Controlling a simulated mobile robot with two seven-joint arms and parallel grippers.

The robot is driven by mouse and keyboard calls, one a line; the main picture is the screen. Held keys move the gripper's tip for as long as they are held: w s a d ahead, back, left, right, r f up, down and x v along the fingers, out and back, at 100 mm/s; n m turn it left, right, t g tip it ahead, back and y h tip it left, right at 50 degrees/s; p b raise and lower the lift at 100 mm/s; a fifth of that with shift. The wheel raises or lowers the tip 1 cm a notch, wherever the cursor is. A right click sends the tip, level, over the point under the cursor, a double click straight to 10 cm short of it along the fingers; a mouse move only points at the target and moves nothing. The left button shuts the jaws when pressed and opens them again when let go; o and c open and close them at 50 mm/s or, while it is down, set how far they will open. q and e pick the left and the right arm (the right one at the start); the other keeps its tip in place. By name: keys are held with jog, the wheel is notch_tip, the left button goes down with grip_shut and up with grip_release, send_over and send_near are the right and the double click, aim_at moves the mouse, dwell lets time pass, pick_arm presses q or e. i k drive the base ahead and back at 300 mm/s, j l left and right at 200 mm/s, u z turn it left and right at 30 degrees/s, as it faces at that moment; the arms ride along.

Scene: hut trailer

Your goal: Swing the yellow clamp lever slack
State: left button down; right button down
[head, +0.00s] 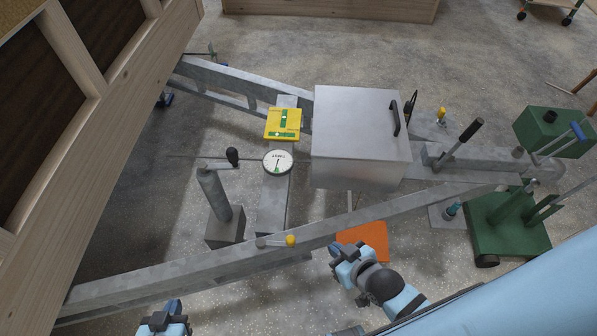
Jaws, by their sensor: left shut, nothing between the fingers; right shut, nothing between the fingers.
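A short grey lever with a yellow knob (290,240) lies along the near grey frame beam (190,264), pointing right from its pivot. I take this for the yellow clamp lever; whether it is tight or slack I cannot tell. My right gripper (337,250) is shut and empty, a little right of the yellow knob and apart from it in the picture, in front of an orange pad. My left gripper (172,306) is shut and empty at the bottom left edge, well left of and nearer than the lever. Most of my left arm is out of view.
A grey box (360,130) with a black handle stands on the frame. A yellow level (283,124) and round dial (277,162) sit left of it. A grey post with a crank (216,198) stands behind the near beam. An orange pad (369,237) and green trolley (505,226) are right.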

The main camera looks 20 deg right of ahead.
aim_at(277, 241)
jog(key=k+l+z, duration=0.1)
jog(key=l+z, duration=0.2)
jog(key=i+l+u, duration=0.1)
jog(key=l+u, duration=0.25)
jog(key=u, duration=0.15)
jog(key=l+u, duration=0.45)
